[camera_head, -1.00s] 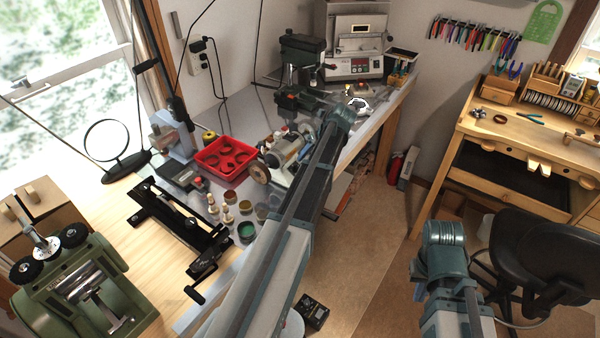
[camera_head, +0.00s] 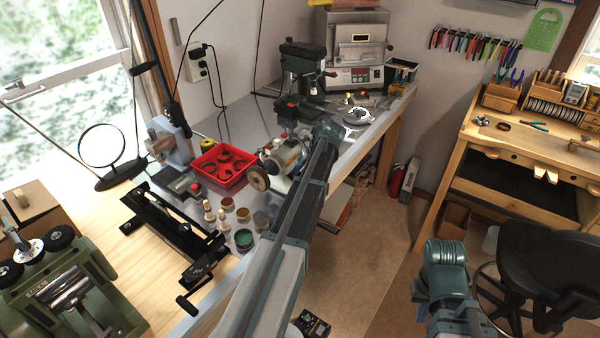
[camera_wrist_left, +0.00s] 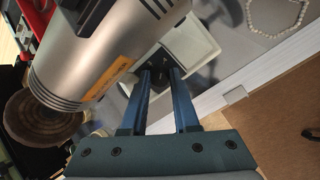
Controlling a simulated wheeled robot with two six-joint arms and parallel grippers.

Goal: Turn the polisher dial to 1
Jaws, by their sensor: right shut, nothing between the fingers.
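The polisher (camera_head: 291,153) is a silver motor with a brown buffing wheel (camera_head: 259,178) on the bench. In the left wrist view its silver body (camera_wrist_left: 118,45) fills the upper left, with a yellow label. A dark round knob, apparently the dial (camera_wrist_left: 158,82), shows low on its right side. My left gripper (camera_wrist_left: 160,76) has its two blue fingers on either side of this knob. I cannot tell whether they touch it. In the head view my left arm hides that gripper. My right gripper (camera_head: 420,312) is mostly hidden, low over the floor, shut and empty.
A red tray (camera_head: 222,165) and several small jars stand left of the polisher. A drill press (camera_head: 303,75) and a kiln (camera_head: 355,50) stand behind. A pale bead string (camera_wrist_left: 276,30) lies right of the fingers, near the bench edge.

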